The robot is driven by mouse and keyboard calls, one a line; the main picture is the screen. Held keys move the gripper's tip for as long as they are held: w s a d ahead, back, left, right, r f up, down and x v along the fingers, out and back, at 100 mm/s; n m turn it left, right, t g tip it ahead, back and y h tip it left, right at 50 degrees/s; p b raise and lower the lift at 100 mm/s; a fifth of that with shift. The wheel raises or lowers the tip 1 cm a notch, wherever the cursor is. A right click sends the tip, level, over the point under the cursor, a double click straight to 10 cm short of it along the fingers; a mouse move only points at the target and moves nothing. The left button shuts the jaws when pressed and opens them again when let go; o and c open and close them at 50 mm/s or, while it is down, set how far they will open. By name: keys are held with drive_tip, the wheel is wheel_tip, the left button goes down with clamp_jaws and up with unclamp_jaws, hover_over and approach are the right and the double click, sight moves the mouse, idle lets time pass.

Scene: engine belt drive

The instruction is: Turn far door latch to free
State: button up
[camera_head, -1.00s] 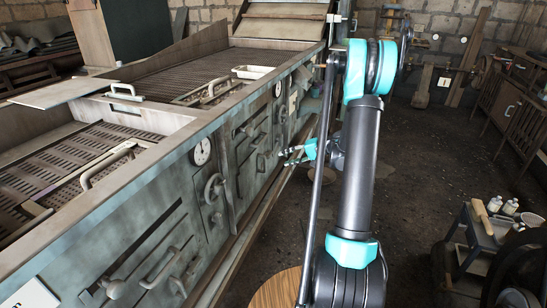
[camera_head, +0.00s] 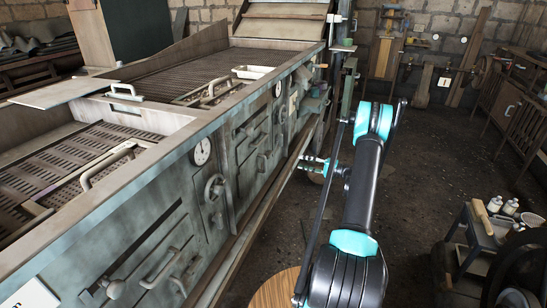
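The far door (camera_head: 250,143) is a grey-green metal panel in the long side of the machine, beyond the handwheel. It appears closed. Small handles or latches show on it, one near its lower right (camera_head: 262,163); I cannot tell which is the latch or how it is turned. My gripper (camera_head: 303,162) has teal and dark fingers pointing left toward the machine side. The fingers look apart with nothing between them. It is right of the far door with a visible gap and touches no handle.
A ledge runs along the machine's foot. A trolley with bottles (camera_head: 501,207) stands at right. The dark floor between is clear.

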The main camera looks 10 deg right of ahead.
sight(271, 155)
drive_tip(key=x, duration=1.5)
drive_tip(key=shift+w+a, duration=0.2)
drive_tip(key=shift+a, duration=0.15)
clamp_jaws()
